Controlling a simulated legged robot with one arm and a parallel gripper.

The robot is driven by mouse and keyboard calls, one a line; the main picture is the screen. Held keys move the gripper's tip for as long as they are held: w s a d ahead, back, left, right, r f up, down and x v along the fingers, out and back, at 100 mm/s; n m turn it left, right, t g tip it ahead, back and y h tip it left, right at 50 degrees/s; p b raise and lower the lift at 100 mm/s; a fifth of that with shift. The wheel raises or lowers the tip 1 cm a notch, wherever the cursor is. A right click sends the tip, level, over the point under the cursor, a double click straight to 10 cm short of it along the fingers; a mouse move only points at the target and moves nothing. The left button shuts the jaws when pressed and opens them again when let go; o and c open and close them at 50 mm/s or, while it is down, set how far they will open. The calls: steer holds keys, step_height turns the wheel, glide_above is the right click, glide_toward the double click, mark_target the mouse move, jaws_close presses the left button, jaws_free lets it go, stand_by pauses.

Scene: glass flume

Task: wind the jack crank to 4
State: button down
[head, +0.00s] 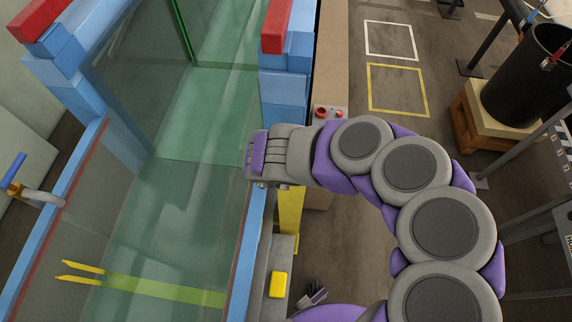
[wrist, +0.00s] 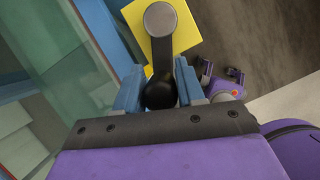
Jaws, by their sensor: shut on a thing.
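The jack crank (wrist: 163,45) shows in the wrist view as a grey arm with a round pivot end at the top and a black knob (wrist: 160,95) at the lower end. My gripper (wrist: 159,86) is shut on the knob, with one blue finger on each side. The yellow jack body (wrist: 187,52) lies behind the crank. In the head view, the yellow jack post (head: 290,212) stands beside the flume's right rail, under my wrist. My wrist hides the crank and fingertips there. No number or scale for the jack is readable.
The glass flume (head: 190,210) runs along the left, with a blue rail close to my gripper. A red-button box (head: 328,112) is just beyond my arm. A yellow block (head: 278,284) sits on a grey ledge.

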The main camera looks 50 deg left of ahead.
steer(key=shift+a+r, duration=0.15)
steer(key=shift+a, duration=0.25)
steer(key=c, duration=1.1)
jaws_free()
steer(key=o, duration=0.3)
steer(key=shift+a, duration=0.2)
steer(key=shift+d, duration=0.1)
steer(key=shift+s+d+r, duration=0.15)
steer(key=shift+d+r, duration=0.05)
steer(key=shift+r, duration=0.1)
steer(key=v, duration=1.6)
steer(key=shift+s+a+r+p, duration=0.1)
steer(key=shift+a+p, duration=0.15)
steer(key=shift+p, duration=0.05)
